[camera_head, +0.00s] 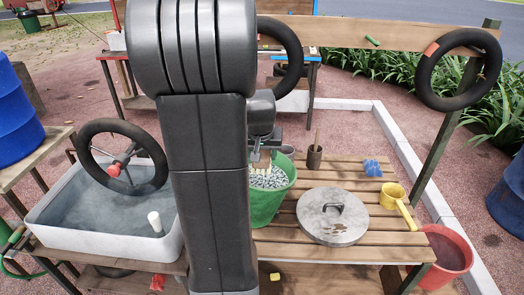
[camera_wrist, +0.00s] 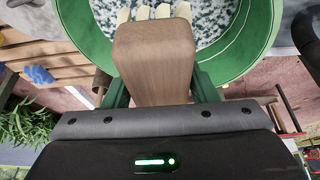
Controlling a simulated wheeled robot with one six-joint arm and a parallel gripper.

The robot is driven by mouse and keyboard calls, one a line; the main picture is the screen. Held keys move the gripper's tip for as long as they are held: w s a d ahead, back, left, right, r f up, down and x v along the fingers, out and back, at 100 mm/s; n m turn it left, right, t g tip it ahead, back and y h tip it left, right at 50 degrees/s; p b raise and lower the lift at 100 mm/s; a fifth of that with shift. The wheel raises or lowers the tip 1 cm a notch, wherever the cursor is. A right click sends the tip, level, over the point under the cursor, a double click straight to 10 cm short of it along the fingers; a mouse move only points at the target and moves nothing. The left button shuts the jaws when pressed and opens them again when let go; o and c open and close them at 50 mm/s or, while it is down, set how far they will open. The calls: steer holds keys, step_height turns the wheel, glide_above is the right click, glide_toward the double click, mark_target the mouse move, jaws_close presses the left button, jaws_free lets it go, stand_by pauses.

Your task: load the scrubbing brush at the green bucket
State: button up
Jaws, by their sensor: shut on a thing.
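The green bucket (camera_head: 265,207) stands on the slatted wooden bench, right of my arm in the head view, with white-flecked suds inside. In the wrist view the bucket's green rim (camera_wrist: 250,50) curves around the suds. My gripper (camera_head: 266,150) is above the bucket's mouth and is shut on the scrubbing brush (camera_wrist: 153,55), by its wooden block. The pale bristles (camera_head: 262,168) point down over the suds in the head view. Whether the bristle tips touch the suds, I cannot tell. My arm hides the bucket's left side.
A round metal lid (camera_head: 333,217) lies on the bench (camera_head: 300,250) right of the bucket. A red bucket (camera_head: 450,250) stands lower right.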

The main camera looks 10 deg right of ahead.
step_height(320, 180, down, 9)
steer(key=b, duration=0.6)
steer(key=shift+r, duration=0.15)
steer(key=shift+r, duration=0.2)
steer(key=shift+r+p, duration=4.15)
steer(key=shift+r, duration=1.5)
step_height(320, 180, up, 4)
steer(key=p, duration=0.3)
